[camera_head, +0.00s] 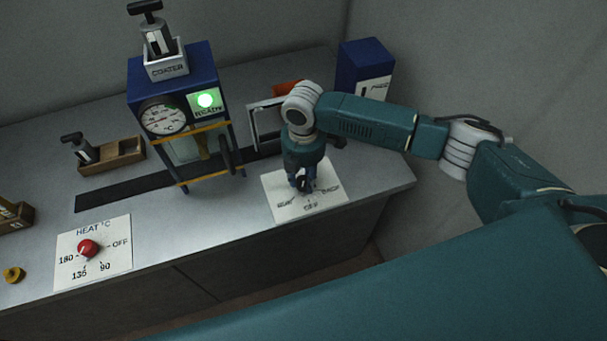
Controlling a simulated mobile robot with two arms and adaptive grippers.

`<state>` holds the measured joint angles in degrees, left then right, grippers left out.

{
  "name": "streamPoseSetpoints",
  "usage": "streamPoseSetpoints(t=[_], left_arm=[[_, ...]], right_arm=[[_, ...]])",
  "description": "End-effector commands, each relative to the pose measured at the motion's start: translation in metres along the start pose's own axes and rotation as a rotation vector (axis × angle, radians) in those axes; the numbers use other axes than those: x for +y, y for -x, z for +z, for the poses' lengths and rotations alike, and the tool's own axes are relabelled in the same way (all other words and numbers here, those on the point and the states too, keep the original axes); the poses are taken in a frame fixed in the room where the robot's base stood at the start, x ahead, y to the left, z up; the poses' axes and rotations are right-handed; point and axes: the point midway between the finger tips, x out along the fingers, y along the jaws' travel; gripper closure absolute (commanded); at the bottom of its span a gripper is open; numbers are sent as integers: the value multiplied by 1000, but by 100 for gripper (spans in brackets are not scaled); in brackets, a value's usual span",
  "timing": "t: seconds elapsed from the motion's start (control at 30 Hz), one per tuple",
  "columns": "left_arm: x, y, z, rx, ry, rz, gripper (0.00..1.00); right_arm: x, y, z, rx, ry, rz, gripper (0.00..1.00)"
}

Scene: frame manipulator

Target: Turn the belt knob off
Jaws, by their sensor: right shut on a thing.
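The belt panel (331,199) is a white plate near the front edge of the counter, right of the middle. An "OFF" label shows at its front middle, with one label on each side that is hard to read. My right gripper (303,186) points down over the plate and is shut on the belt knob. The knob is almost wholly hidden by the fingers, so its pointing direction cannot be told. The dark belt (125,192) runs along the counter behind the panel. My left gripper is not in view.
A blue coater machine (193,72) with a gauge and a lit green READY lamp (206,100) stands over the belt. A heat panel (115,240) with a red knob (88,248) lies at front left. A blue box (363,62) stands behind my right arm.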

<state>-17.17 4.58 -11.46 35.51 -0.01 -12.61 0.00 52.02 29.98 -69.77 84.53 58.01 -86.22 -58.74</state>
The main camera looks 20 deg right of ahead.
Motion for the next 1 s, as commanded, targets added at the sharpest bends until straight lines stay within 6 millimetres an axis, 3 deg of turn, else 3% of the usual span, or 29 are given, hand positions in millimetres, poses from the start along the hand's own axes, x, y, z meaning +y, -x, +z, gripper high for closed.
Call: streamPoseSetpoints(t=[0.5, 1.0], left_arm=[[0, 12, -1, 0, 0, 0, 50], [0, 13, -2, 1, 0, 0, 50]], right_arm=[[1, 1, 0, 0, 390, 1, 95], [1, 1, 0, -1, 498, 2, 95]])
